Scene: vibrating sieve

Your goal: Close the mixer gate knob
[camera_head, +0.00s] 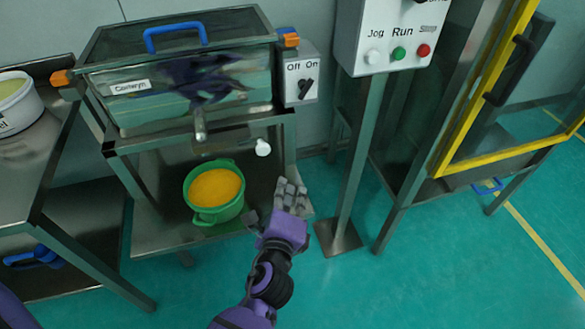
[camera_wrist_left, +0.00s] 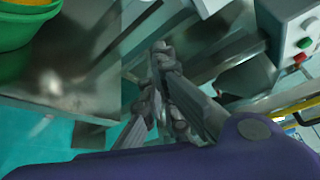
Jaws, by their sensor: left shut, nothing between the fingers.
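The mixer (camera_head: 190,85) is a clear-walled tank on a metal frame at the upper left of the head view. A white round gate knob (camera_head: 262,148) sticks out to the right under its front edge, beside the outlet spout (camera_head: 200,128). My left gripper (camera_head: 291,186) is shut and empty, below and to the right of the knob and apart from it. Its closed fingers also show in the left wrist view (camera_wrist_left: 162,55). I cannot clearly make out the knob there. My right gripper is not in view.
A green bucket (camera_head: 215,215) with orange contents stands on the lower shelf under the spout. A switch box (camera_head: 301,80) is on the mixer's right side. A control post (camera_head: 356,165) stands right of my gripper. A yellow-edged door frame (camera_head: 480,90) is farther right.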

